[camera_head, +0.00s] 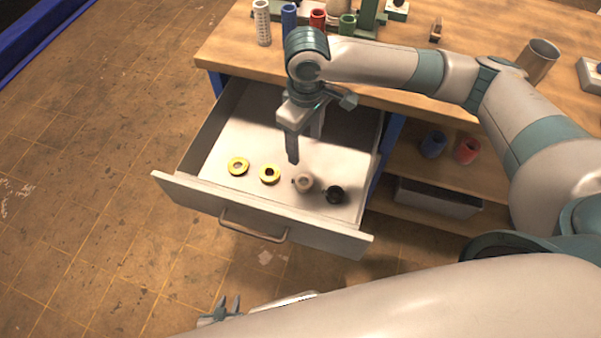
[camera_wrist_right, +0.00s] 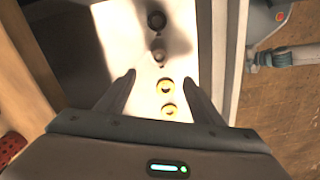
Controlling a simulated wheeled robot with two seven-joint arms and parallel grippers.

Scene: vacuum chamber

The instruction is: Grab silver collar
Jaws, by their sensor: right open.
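The silver collar (camera_head: 304,182) lies in the open drawer, between a yellow ring and a black collar. It also shows in the right wrist view (camera_wrist_right: 158,58), a little beyond the fingertips. My right gripper (camera_head: 305,147) points down over the drawer. It is open and empty, with its fingers apart in the wrist view (camera_wrist_right: 159,79). It appears above the drawer floor, apart from the collar. My left gripper (camera_head: 226,308) is low in the head view, in front of the drawer, and its small prongs look apart with nothing between them.
Two yellow rings (camera_head: 238,166) (camera_head: 270,174) and a black collar (camera_head: 335,194) share the drawer (camera_head: 200,195) with the silver collar. The drawer walls surround them. A shelf holds blue and red parts.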

